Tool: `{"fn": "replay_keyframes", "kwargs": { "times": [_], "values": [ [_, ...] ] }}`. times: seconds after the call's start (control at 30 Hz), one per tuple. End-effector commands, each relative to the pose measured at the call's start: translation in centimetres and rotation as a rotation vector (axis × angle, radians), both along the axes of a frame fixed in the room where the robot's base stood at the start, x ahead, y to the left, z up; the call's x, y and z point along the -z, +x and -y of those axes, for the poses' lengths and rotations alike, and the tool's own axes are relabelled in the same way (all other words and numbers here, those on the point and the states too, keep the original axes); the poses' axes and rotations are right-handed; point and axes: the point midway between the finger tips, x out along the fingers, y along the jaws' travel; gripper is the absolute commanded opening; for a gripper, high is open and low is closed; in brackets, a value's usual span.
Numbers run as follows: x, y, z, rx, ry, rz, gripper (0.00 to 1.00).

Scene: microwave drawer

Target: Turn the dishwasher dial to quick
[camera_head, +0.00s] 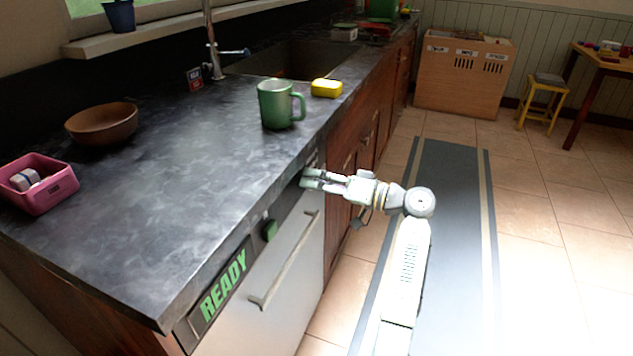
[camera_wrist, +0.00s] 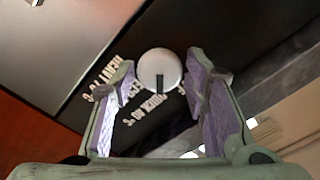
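The dishwasher (camera_head: 300,270) is built in under the dark counter, with a long handle and a black control strip. The round white dial (camera_wrist: 157,64) shows in the wrist view between my fingertips; its dark mark lies on the lower edge. White lettering (camera_wrist: 145,110) surrounds it; one label seems to read "QUICK 30", others are partly covered by the fingers. My gripper (camera_head: 309,180) is open at the far end of the strip, with one finger either side of the dial. I cannot tell whether they touch it. In the head view the dial is hidden.
A green READY display (camera_head: 224,284) and a green button (camera_head: 269,230) are on the strip. The counter edge (camera_head: 240,236) overhangs close to my gripper. A green mug (camera_head: 275,104), yellow sponge (camera_head: 326,88), brown bowl (camera_head: 102,124) and pink bin (camera_head: 52,190) stand on top.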

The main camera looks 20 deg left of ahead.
Motion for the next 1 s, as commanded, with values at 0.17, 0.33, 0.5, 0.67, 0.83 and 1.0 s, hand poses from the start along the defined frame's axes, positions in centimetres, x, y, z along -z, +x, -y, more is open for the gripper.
{"fn": "replay_keyframes", "kwargs": {
  "times": [0.17,0.33,0.5,0.67,0.83,1.0],
  "values": [
    [0.0,0.0,0.0,-0.001,-0.001,0.000,0.51],
    [0.0,0.0,0.0,-0.001,-0.001,0.000,0.51],
    [0.0,0.0,0.8,0.001,0.000,0.000,0.51],
    [0.0,0.0,3.6,0.004,-0.001,0.000,0.51],
    [0.0,-0.2,7.4,0.004,-0.001,0.000,0.51],
    [0.0,-0.3,10.3,0.001,-0.001,0.000,0.51]
  ]
}}
